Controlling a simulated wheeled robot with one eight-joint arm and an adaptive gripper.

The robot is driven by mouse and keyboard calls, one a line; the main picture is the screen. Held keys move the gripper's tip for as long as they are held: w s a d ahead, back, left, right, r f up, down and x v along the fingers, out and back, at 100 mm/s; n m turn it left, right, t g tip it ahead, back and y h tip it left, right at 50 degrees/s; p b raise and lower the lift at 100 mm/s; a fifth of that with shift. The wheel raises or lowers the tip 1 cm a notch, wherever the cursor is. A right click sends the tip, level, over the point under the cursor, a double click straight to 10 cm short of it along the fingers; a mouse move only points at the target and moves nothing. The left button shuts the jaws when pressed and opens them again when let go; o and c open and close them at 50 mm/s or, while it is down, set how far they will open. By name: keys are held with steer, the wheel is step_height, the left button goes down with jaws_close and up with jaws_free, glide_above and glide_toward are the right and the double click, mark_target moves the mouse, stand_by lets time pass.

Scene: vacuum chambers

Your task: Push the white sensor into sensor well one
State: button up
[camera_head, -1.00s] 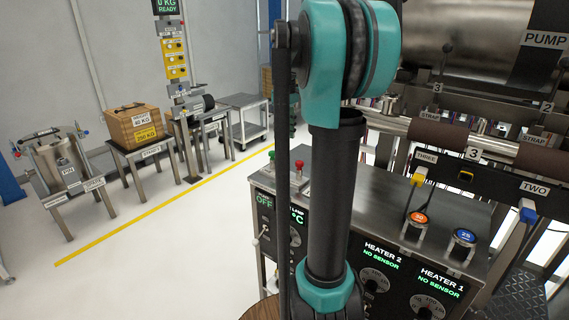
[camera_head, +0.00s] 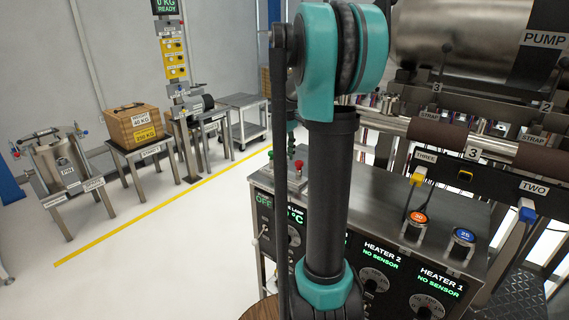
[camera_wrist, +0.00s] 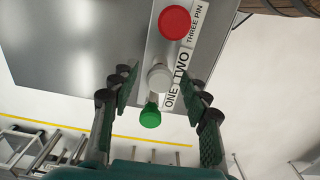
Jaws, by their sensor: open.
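In the wrist view, a white round-topped sensor (camera_wrist: 158,77) stands between a red knob (camera_wrist: 174,22) and a green knob (camera_wrist: 150,116) on a narrow strip of the grey metal top. The label strip beside them reads ONE (camera_wrist: 171,98), TWO and THREE PIN. My gripper (camera_wrist: 162,90) is open, its two fingers on either side of the white sensor, with visible gaps to it. I cannot make out a well opening. In the head view the red knob (camera_head: 298,166) and green knob (camera_head: 271,155) show, while the white sensor and gripper are not visible.
The metal cabinet (camera_head: 458,198) carries heater panels reading NO SENSOR and orange and blue round-topped pieces. A labelled rail with yellow and blue handles runs behind it. A wooden barrel-like piece (camera_wrist: 285,6) lies at the wrist view's top right. Open floor lies left.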

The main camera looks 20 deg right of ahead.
mark_target(285, 157)
steer(key=shift+c, duration=0.3)
stand_by(0.5)
jaws_close()
steer(key=shift+r, duration=0.15)
steer(key=shift+r, duration=2.8)
